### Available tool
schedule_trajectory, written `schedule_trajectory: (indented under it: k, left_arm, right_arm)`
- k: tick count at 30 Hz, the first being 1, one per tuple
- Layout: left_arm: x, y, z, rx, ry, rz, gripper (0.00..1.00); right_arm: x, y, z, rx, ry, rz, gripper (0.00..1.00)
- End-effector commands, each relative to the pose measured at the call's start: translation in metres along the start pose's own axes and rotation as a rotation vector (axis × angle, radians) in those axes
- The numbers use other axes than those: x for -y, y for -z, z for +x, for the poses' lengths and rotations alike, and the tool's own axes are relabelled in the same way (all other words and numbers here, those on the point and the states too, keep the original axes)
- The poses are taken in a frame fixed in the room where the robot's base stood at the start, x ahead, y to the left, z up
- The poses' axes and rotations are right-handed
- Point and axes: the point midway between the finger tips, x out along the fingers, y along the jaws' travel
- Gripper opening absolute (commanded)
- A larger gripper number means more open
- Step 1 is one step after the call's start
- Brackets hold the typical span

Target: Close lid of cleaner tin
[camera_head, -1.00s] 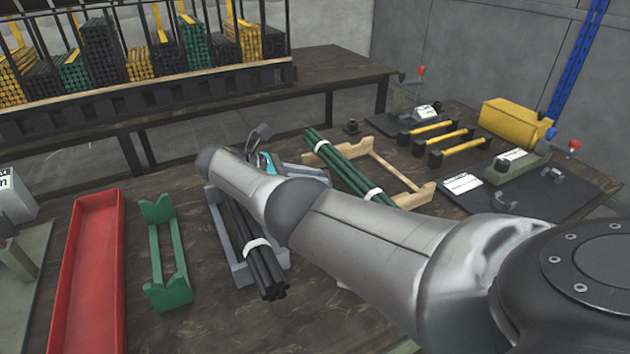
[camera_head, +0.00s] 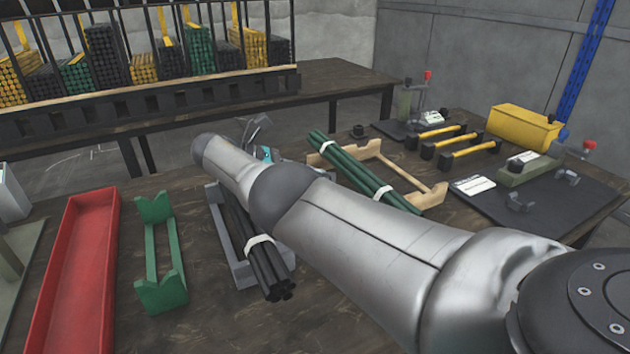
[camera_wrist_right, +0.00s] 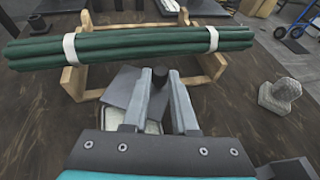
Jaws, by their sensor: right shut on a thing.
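My right gripper (camera_wrist_right: 160,78) has its two grey fingers closed on the dark round knob (camera_wrist_right: 160,74) of a grey lid. The flat square lid (camera_wrist_right: 124,87) appears tilted and shows mostly left of the fingers. Under it, a pale part of the cleaner tin (camera_wrist_right: 152,127) shows between the fingers; the rest is hidden by the lid and gripper. In the head view my right forearm covers the tin, and only bits of teal and grey hardware (camera_head: 265,153) show beyond it. My left gripper is in neither view.
A green rod bundle (camera_head: 365,172) lies on a wooden cradle (camera_head: 431,194) just beyond the tin. A dark rod bundle (camera_head: 262,258) sits in a grey cradle under my arm. A green cradle (camera_head: 162,292) and red tray (camera_head: 75,275) stand left. A grey bolt-shaped piece (camera_wrist_right: 279,95) stands right.

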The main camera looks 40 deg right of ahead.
Motion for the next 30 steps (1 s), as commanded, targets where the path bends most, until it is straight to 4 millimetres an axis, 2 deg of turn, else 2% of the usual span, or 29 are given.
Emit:
schedule_trajectory:
  k: [1,17,18,26,30]
  left_arm:
    - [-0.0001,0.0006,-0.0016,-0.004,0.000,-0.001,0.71]
    - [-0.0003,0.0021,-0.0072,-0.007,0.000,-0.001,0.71]
    - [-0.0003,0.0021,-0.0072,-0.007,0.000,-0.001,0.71]
    - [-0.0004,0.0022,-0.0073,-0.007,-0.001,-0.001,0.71]
    - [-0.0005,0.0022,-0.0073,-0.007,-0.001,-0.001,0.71]
  right_arm:
    - [0.0007,0.0058,-0.0002,-0.012,0.000,-0.009,0.00]
    - [0.0007,0.0043,-0.0008,-0.012,0.003,-0.007,0.00]
    - [0.0007,0.0043,-0.0008,-0.012,0.003,-0.007,0.27]
    - [0.0005,0.0021,-0.0005,-0.008,0.005,-0.003,0.56]
    - [0.0004,0.0013,-0.0004,-0.006,0.005,-0.001,0.56]
